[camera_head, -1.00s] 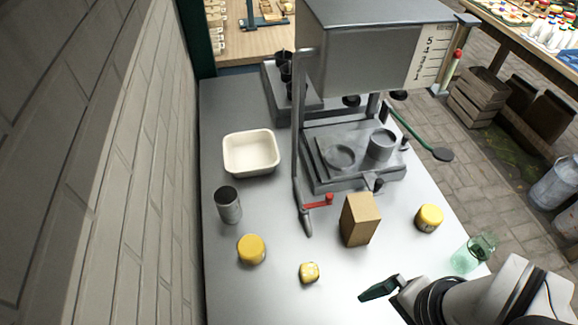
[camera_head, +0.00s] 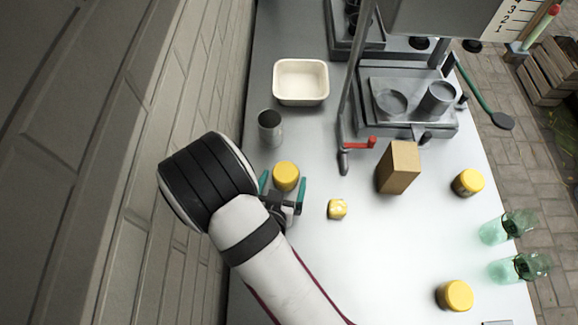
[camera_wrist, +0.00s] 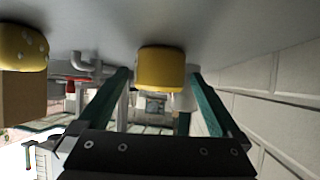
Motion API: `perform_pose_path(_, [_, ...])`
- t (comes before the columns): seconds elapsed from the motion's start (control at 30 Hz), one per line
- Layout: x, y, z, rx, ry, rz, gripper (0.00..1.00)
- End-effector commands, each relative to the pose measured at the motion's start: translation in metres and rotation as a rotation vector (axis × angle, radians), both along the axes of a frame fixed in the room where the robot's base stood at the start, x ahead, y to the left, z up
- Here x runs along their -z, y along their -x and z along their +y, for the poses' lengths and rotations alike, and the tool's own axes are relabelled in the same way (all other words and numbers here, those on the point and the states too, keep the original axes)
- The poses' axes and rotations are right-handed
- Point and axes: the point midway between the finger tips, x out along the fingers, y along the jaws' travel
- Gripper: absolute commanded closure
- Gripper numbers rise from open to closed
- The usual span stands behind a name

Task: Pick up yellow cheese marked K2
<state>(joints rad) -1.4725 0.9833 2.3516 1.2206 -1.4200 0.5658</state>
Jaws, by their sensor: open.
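A round yellow cheese (camera_head: 286,175) stands on the metal table in the head view. My gripper (camera_head: 283,183) is open, with one green finger on each side of it. In the wrist view the cheese (camera_wrist: 161,68) shows between the fingertips (camera_wrist: 160,76); I cannot tell whether they touch it. Two more round yellow cheeses stand at the right (camera_head: 468,182) and at the front right (camera_head: 455,296). A small yellow block with pale spots (camera_head: 337,209) lies right of my gripper. I cannot read a K2 mark on any of them.
A grey cylinder (camera_head: 270,127) and a white tub (camera_head: 301,82) stand behind the cheese. A brown box (camera_head: 398,167), a press with a red-handled crank (camera_head: 358,143) and two green glasses (camera_head: 508,226) are further right. A brick wall (camera_head: 130,190) borders the left.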

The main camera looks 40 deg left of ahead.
Motion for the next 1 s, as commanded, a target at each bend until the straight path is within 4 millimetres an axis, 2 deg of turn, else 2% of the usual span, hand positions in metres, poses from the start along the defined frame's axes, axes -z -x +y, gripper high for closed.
perform_pose_path(0.13, [0.012, -0.018, 0.011, 0.003, 0.0, 0.001, 0.0])
perform_pose_path(0.37, [0.013, -0.021, 0.014, 0.0, 0.001, 0.001, 0.0])
perform_pose_path(0.83, [0.013, -0.021, 0.014, 0.0, 0.001, 0.001, 0.83])
perform_pose_path(0.87, [0.013, -0.021, 0.014, 0.0, 0.001, 0.001, 0.86])
perform_pose_path(1.0, [0.013, -0.021, 0.014, 0.0, 0.0, 0.0, 0.87])
